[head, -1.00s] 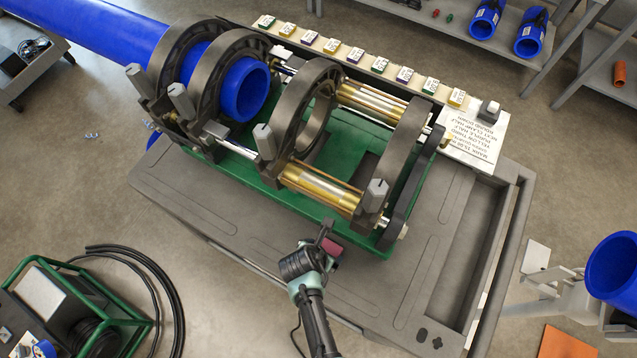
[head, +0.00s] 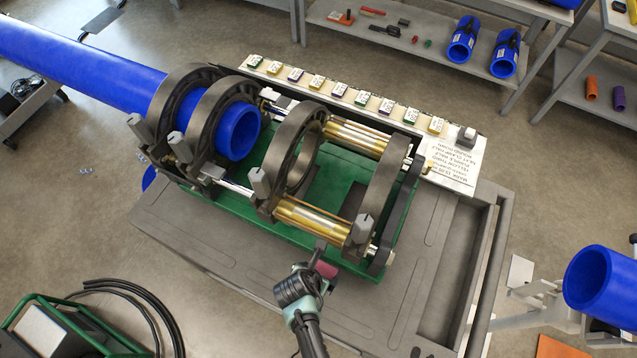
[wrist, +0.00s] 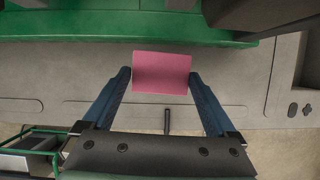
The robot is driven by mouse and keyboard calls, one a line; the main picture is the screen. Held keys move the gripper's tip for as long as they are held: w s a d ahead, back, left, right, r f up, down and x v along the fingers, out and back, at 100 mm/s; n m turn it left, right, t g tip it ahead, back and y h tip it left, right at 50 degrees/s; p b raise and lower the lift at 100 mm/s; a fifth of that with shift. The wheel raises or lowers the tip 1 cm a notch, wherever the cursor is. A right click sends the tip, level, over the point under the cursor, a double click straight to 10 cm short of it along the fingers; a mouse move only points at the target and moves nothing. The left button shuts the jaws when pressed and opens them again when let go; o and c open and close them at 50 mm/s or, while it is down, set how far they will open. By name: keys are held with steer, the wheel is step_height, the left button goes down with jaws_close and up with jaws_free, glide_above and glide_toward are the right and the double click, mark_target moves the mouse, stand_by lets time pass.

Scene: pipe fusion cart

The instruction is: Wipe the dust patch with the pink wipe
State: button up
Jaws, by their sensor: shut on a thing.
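The pink wipe (wrist: 162,72) is a small pink sheet held between the two blue fingers of my gripper (wrist: 160,80) in the wrist view. My gripper (head: 322,258) is shut on it, near the front edge of the green machine base (head: 280,210) in the head view. There the wipe (head: 326,270) shows as a small dark pink piece beside the jaws. The wrist view shows the wipe over the grey cart top (wrist: 60,75), by the green edge; whether it touches anything cannot be told. I cannot make out a dust patch in either view.
Dark clamp rings (head: 298,150) and a blue pipe (head: 80,65) rise from the machine behind my gripper. A row of labelled blocks lies on a pale strip (head: 460,165) along the far side. The cart's front right top (head: 400,300) is clear.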

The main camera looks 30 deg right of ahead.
steer(key=shift+r, duration=0.15)
steer(key=shift+r+p, duration=0.95)
steer(key=shift+r, duration=0.45)
steer(key=shift+f, duration=0.15)
